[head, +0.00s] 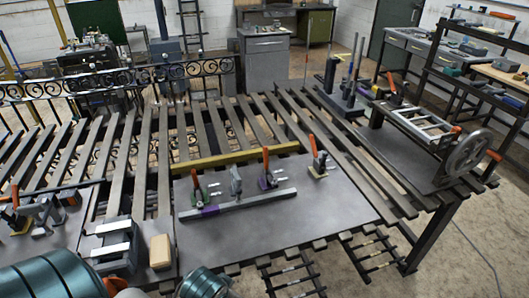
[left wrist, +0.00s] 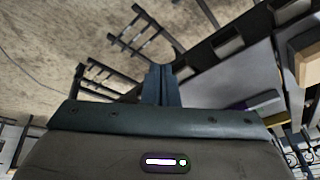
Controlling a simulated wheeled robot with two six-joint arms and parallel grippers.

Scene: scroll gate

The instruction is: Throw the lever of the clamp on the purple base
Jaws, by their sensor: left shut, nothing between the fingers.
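The clamp with the purple base (head: 268,183) stands on the grey plate behind a long grey bar. Its orange-tipped lever (head: 265,156) points up. A purple patch (head: 208,211) also shows at the left end of the bar. My left gripper shows in the left wrist view (left wrist: 161,84), its two fingers together and nothing between them. It is out of the head view, and the clamp cannot be made out in the wrist view. My right gripper is in neither view.
A green clamp (head: 197,193) and a grey clamp (head: 236,184) stand left of the purple-based one. A yellow-based clamp (head: 318,168) stands to its right. A wooden block (head: 160,251) sits front left. The front right of the plate (head: 325,212) is clear.

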